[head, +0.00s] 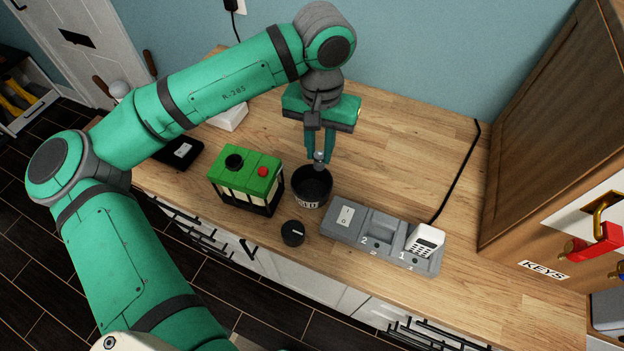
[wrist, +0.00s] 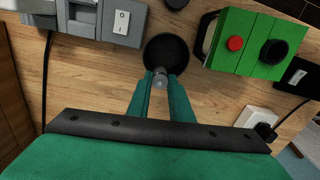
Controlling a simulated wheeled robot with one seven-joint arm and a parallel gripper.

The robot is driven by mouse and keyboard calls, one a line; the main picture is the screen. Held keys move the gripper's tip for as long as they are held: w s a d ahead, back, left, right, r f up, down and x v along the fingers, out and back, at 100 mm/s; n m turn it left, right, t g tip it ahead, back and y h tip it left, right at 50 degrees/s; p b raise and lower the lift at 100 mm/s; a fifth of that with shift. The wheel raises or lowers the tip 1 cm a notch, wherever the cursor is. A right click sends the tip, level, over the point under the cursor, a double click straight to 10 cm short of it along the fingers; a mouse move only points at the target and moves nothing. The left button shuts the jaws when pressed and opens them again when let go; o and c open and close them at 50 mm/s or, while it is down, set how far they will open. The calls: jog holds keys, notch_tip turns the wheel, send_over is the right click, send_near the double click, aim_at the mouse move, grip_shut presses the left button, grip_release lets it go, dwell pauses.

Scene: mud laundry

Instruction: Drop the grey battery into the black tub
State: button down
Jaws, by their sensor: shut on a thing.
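The black tub (head: 312,190) stands on the wooden counter, with a partly hidden white label on its front. My gripper (head: 319,158) points down over the tub's back edge. Its fingers are shut on the small grey battery (head: 319,157), which shows a rounded light-grey end. In the wrist view, the battery (wrist: 160,77) sits between the fingertips (wrist: 160,84), overlapping the near edge of the tub (wrist: 167,52). The battery seems to be above the tub; its exact height over the rim is hard to tell.
A green box with a red button (head: 246,178) stands left of the tub. A black round knob-like piece (head: 292,233) lies in front. A grey charger dock (head: 370,232) with a white device (head: 425,240) is right. Counter behind the tub is clear.

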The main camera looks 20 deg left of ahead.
aim_at(319, 170)
jog(key=f, duration=0.3)
jog(key=shift+s+d+f, duration=0.2)
jog(key=shift+s+f, duration=0.1)
jog(key=shift+s, duration=0.1)
jog(key=shift+f, duration=0.7)
jog(key=shift+w, duration=0.1)
jog(key=c, duration=1.5)
grip_release()
notch_tip(319, 170, up, 11)
jog(key=shift+w+f, duration=0.1)
jog(key=shift+a, duration=0.1)
